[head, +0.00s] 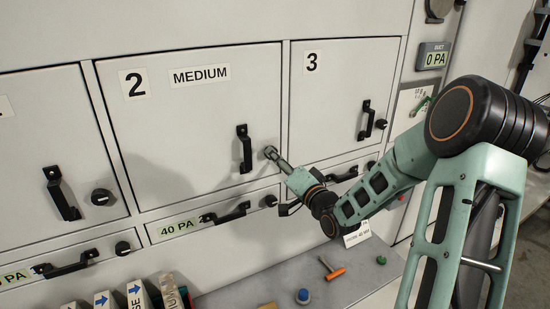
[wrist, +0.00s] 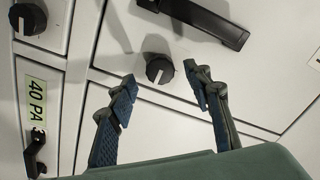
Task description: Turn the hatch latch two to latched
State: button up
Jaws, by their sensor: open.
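Hatch two (head: 185,120) is a closed pale panel marked 2 and MEDIUM, with a black bar handle (head: 244,148). In the wrist view, hatch latch two (wrist: 157,68) is a round black knob with a short pale mark towards the lower part of the picture. The hatch handle (wrist: 205,20) lies just above it there. My gripper (wrist: 160,76) is open, one finger on each side of the knob in the picture; contact cannot be told. In the head view, my gripper (head: 271,154) is at the right edge of hatch two and hides the latch.
Other black knobs are on hatch one (head: 101,197) and hatch three (head: 381,123). Below hatch two, a drawer has a handle (head: 225,212), a knob (head: 269,201) and a 40 PA label (head: 180,227).

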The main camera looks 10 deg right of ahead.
jog(key=v, duration=0.9)
